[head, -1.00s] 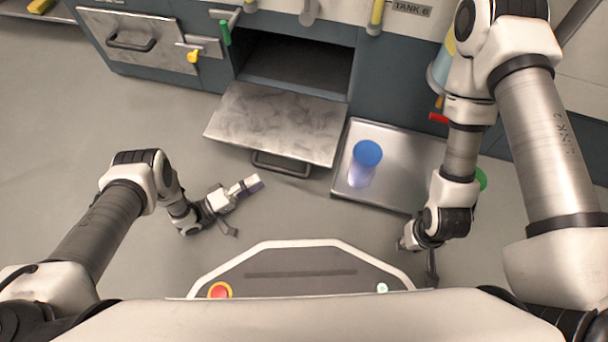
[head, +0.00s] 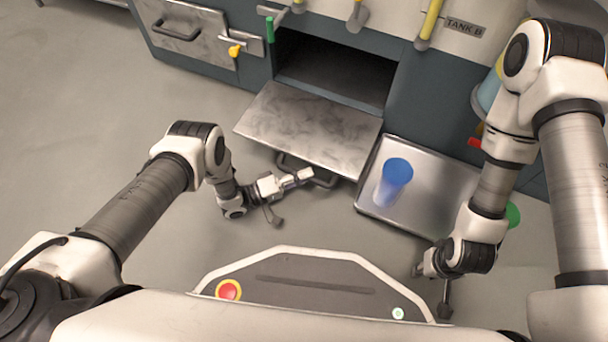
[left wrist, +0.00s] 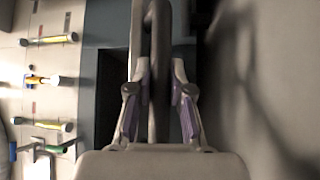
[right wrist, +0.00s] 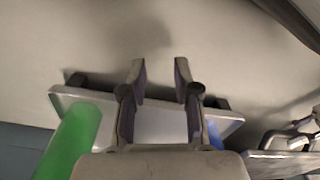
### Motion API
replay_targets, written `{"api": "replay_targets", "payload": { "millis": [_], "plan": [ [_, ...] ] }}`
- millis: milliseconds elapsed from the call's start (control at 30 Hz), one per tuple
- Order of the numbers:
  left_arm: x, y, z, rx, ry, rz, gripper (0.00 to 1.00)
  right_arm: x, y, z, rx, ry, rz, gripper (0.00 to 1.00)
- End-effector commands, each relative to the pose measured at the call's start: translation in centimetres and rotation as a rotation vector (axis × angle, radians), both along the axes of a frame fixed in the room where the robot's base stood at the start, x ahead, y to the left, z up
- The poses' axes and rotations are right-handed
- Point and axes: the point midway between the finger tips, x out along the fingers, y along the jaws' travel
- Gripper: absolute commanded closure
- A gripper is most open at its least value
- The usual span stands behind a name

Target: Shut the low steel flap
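The low steel flap (head: 310,127) is open in the head view. It is a scuffed steel panel standing out from the cabinet below a dark opening (head: 335,70). Its dark bar handle (head: 288,166) is at the front edge, partly hidden by my left gripper (head: 293,196). The left wrist view shows the handle bar (left wrist: 152,60) running between the spread fingers of my left gripper (left wrist: 158,92); I cannot tell whether they touch it. My right gripper (head: 432,290) is open and empty, low at the right; it also shows in the right wrist view (right wrist: 160,66).
A steel tray (head: 440,190) with a blue cylinder (head: 394,180) stands right of the flap. A green object (head: 513,215) is beside it. A closed steel flap (head: 180,30) is at upper left. A yellow-handled lever (head: 235,50) and green handle (head: 269,30) sit nearby. Floor at left is clear.

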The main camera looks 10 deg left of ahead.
Motion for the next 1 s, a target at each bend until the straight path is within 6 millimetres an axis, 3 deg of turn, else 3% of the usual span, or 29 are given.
{"api": "replay_targets", "payload": {
  "millis": [367,1000],
  "plan": [
    [0.0,0.0,1.1,0.009,0.026,0.000,1.00,-0.3,0.0,1.2,0.001,0.007,-0.003,0.69],
    [0.9,-0.2,11.6,0.134,0.407,0.000,1.00,-1.2,0.2,10.9,0.006,0.033,0.003,0.69]
  ]
}}
